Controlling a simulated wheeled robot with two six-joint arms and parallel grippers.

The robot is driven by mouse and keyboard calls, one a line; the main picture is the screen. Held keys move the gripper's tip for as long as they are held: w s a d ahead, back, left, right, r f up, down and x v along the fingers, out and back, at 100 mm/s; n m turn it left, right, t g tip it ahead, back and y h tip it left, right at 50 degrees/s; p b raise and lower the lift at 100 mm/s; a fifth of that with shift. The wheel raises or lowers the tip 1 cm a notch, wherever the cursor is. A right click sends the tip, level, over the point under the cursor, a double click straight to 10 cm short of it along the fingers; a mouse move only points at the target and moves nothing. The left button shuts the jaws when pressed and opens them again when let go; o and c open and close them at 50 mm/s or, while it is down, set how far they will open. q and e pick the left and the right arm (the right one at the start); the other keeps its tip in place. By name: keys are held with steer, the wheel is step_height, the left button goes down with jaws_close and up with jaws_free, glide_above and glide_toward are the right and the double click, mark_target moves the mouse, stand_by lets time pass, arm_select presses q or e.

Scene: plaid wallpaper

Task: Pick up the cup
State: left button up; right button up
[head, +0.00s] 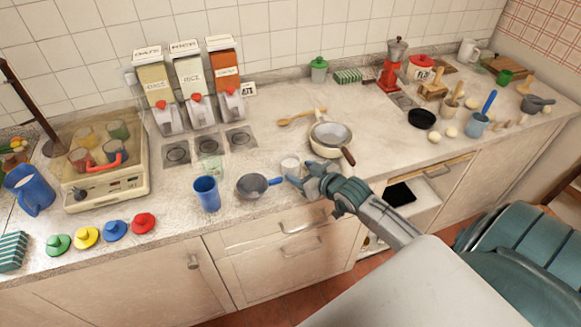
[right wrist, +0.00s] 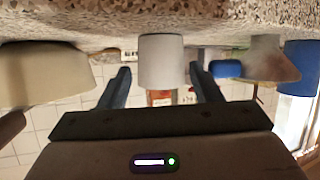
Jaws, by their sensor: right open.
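A small white cup (head: 290,166) stands upright on the counter, just beyond my right gripper (head: 303,175) in the head view. In the right wrist view, which looks upside down, the white cup (right wrist: 162,60) appears between the two fingers of my open right gripper (right wrist: 160,72). A gap shows on each side of it, and I cannot tell how deep it lies between the fingers. A taller blue cup (head: 206,193) stands near the counter's front edge to the left. My left gripper is not in view.
A grey pan with a blue handle (head: 252,186) is close on the left of the right gripper. A cream pan (head: 330,137) with a brown handle is close on the right. A clear glass (head: 212,167) stands behind the blue cup.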

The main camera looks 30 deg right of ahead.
mark_target(285, 164)
steer(key=p+x, duration=0.2)
steer(key=x, duration=0.3)
steer(key=shift+w+f, duration=0.1)
steer(key=shift+f, duration=0.05)
steer(key=shift+w+f, duration=0.2)
steer(key=shift+w, duration=0.05)
steer(key=shift+s, duration=0.1)
steer(key=shift+c, duration=0.5)
steer(key=c, duration=0.6)
steer(key=shift+r, duration=0.2)
